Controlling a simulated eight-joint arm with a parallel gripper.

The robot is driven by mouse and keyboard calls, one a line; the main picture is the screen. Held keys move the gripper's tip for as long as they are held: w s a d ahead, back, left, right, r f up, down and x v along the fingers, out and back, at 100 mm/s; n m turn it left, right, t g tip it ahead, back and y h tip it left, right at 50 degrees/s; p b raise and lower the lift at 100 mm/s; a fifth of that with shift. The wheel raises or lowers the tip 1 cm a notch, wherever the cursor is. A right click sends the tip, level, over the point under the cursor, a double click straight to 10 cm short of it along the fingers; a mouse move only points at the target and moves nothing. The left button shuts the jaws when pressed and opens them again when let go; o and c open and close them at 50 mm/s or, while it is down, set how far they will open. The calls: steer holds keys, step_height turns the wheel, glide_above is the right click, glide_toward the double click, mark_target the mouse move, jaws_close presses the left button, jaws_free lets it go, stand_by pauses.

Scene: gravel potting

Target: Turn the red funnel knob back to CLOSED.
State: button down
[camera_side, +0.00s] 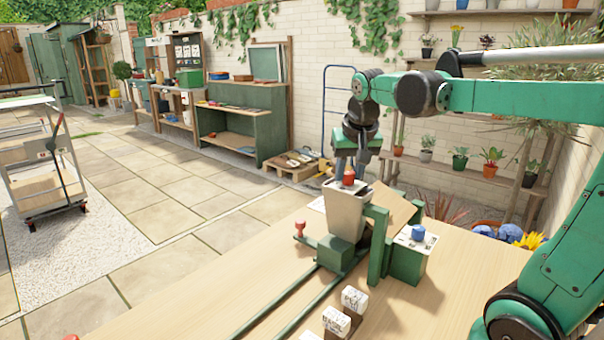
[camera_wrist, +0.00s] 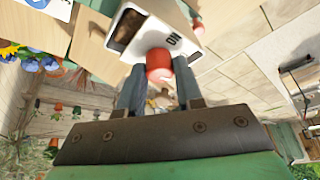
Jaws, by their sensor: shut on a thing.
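The red knob (camera_side: 348,176) sits at the top of the pale grey funnel (camera_side: 345,212), below my gripper (camera_side: 351,164) in the side view. In the wrist view the red knob (camera_wrist: 158,65) lies between the two fingers of my gripper (camera_wrist: 159,80), which is shut on it. The funnel's white face (camera_wrist: 190,32) beside the knob bears a marking that looks like "ON". A dark opening with brownish contents shows next to it. The knob's exact turn angle cannot be told.
A green frame (camera_side: 377,245) stands beside the funnel. A green box with a blue knob (camera_side: 418,233) is to its right. Another red knob (camera_side: 300,228) sticks out at the left. Labelled white blocks (camera_side: 354,299) lie in front. The wooden table (camera_side: 440,310) is clear at front right.

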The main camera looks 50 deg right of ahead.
steer(key=shift+m, duration=0.4)
steer(key=c, duration=0.6)
jaws_free()
steer(key=shift+o, duration=0.2)
steer(key=shift+v, duration=2.8)
steer(key=shift+a, duration=0.1)
